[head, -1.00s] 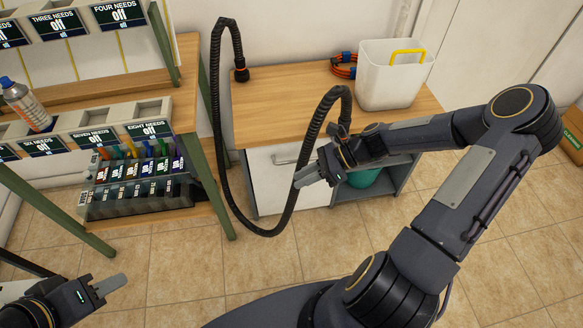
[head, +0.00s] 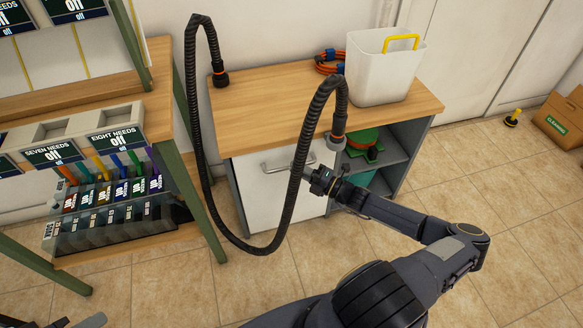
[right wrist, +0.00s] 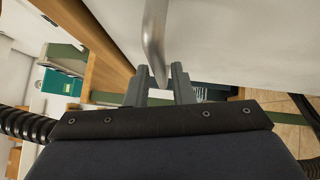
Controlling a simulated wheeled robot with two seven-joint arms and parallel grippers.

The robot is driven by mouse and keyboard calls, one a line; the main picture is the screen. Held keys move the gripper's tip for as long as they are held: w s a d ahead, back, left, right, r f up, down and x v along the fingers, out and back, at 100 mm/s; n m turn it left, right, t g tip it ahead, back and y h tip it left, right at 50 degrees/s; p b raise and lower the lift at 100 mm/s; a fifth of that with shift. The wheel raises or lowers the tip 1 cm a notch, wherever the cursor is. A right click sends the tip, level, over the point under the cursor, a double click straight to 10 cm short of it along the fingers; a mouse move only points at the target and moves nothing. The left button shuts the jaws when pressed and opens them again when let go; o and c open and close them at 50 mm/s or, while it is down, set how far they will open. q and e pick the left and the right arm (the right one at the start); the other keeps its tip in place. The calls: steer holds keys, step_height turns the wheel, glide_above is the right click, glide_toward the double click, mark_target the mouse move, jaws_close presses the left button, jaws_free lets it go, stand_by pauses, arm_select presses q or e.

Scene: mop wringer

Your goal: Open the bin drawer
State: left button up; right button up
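The bin drawer (head: 257,198) is a white front under the wooden counter in the head view, flush with the cabinet. Its metal bar handle (head: 276,168) runs along the upper part, partly hidden behind the black hose. My right gripper (head: 306,166) is at the handle's right end. In the right wrist view, the handle (right wrist: 154,38) reaches down between the two fingers of my right gripper (right wrist: 159,84), which stand apart; firm contact is not clear. My left gripper (head: 92,321) shows only partly at the bottom left edge.
A black ribbed hose (head: 293,205) loops in front of the drawer. A white bucket (head: 380,75) with a yellow handle stands on the counter (head: 270,105). Open shelves (head: 392,150) are right of the drawer. A shelf rack (head: 170,120) stands left. The tiled floor in front is clear.

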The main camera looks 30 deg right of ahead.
mark_target(278, 162)
steer(key=shift+x, duration=1.2)
jaws_close()
